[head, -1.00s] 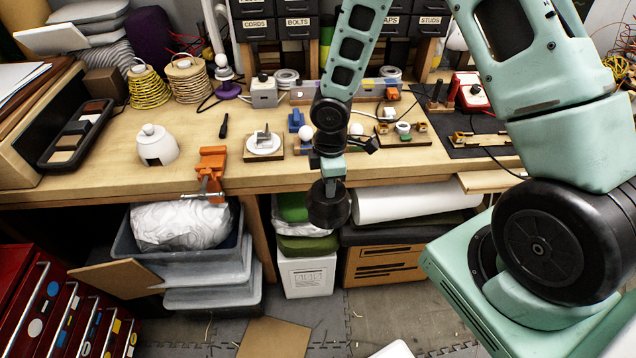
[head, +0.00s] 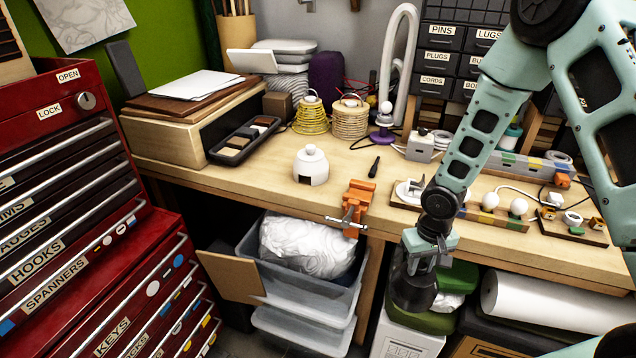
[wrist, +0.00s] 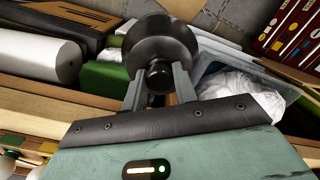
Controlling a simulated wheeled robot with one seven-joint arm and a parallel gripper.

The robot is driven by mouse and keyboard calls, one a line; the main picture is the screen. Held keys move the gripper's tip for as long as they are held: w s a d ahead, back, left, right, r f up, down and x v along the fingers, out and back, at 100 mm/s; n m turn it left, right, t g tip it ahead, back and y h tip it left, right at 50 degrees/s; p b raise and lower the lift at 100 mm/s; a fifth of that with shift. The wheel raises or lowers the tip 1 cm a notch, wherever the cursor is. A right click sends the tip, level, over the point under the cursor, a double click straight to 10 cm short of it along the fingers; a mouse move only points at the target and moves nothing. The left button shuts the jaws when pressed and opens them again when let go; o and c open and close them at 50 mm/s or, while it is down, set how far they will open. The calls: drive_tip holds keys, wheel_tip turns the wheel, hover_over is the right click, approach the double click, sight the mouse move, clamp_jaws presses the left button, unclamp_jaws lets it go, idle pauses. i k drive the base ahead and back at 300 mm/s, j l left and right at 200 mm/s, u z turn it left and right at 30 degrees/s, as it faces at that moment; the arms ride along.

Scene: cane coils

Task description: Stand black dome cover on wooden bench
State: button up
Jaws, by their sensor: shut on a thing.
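The black dome cover (head: 412,288) hangs from my gripper (head: 428,250) in the head view, in front of the bench's front edge and below its top. In the wrist view, my gripper (wrist: 157,88) is shut on the small knob of the dome cover (wrist: 160,42), with one finger on each side. The wide end of the cover points away from the gripper. The wooden bench (head: 235,180) runs across the head view, with a bare patch of top at its left front.
On the bench, a white domed pot (head: 311,167) stands behind an orange vise (head: 357,203) at the front edge. Boards with small parts fill the right. Below are a clear bin (head: 345,300) and a white roll (head: 545,305). A red tool cabinet (head: 60,150) stands left.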

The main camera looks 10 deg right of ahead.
sight(280, 152)
drive_tip(key=i+j+u, duration=0.45)
drive_tip(key=j+u, duration=0.2)
drive_tip(key=j, duration=0.15)
drive_tip(key=i+j+z, duration=0.25)
drive_tip(key=z, duration=0.2)
drive_tip(key=i+j+z, duration=0.15)
drive_tip(key=j+z, duration=0.25)
drive_tip(key=j, duration=0.15)
